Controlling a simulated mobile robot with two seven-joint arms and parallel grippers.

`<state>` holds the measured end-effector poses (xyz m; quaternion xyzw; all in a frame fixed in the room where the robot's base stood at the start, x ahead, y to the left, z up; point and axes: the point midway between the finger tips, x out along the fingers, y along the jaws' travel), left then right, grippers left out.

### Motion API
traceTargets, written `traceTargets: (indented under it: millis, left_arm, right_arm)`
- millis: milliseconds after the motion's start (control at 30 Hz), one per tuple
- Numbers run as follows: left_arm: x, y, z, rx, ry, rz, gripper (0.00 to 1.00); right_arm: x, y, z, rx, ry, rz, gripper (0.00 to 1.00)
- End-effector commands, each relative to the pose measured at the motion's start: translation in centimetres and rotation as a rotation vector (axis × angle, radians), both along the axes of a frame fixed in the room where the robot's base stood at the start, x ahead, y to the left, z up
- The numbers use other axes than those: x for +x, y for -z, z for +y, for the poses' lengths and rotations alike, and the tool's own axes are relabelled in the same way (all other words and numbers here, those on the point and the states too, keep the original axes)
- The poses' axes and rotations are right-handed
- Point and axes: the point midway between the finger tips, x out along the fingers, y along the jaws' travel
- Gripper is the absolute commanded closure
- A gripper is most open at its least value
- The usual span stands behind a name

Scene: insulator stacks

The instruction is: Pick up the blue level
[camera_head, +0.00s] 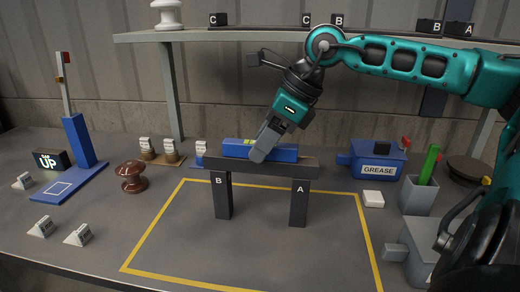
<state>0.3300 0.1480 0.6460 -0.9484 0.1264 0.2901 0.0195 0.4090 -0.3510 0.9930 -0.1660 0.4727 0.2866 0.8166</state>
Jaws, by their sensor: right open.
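The blue level (285,153) lies flat along the top of a dark beam (289,168), with a small yellow-green vial near its middle. The beam rests on two dark posts, post B (221,196) and post A (299,205). My right gripper (261,151) comes down from the upper right onto the level, with its grey finger in front of the level's middle. It is open, and part of the level is hidden behind the finger. I cannot tell whether it touches the level. My left gripper is not in view.
A yellow-outlined area (260,250) around the posts is mostly clear. Right are a blue GREASE box (377,162), a white block (373,199) and a grey cup (418,196). Left are a brown insulator (131,177) and a blue stand (78,143). A shelf (240,33) runs above.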

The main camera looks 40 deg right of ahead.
Motion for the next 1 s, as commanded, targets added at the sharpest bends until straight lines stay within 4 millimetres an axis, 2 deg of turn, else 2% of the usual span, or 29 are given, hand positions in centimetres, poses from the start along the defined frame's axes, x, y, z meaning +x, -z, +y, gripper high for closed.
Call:
traceTargets:
  millis: [67, 567, 867, 1000]
  left_arm:
    - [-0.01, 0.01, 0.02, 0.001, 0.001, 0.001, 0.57]
    - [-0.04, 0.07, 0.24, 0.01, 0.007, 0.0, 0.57]
    - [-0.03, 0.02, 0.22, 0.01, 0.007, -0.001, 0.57]
    - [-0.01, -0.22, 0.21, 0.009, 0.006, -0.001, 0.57]
  right_arm:
    - [-0.01, -0.02, -0.01, 0.0, 0.0, 0.0, 0.5]
    - [-0.02, -0.02, -0.01, 0.0, 0.0, 0.0, 0.98]
    - [0.0, -0.11, -0.03, 0.001, 0.0, -0.001, 1.0]
    - [0.03, -0.72, -0.07, -0.001, 0.001, -0.001, 1.0]
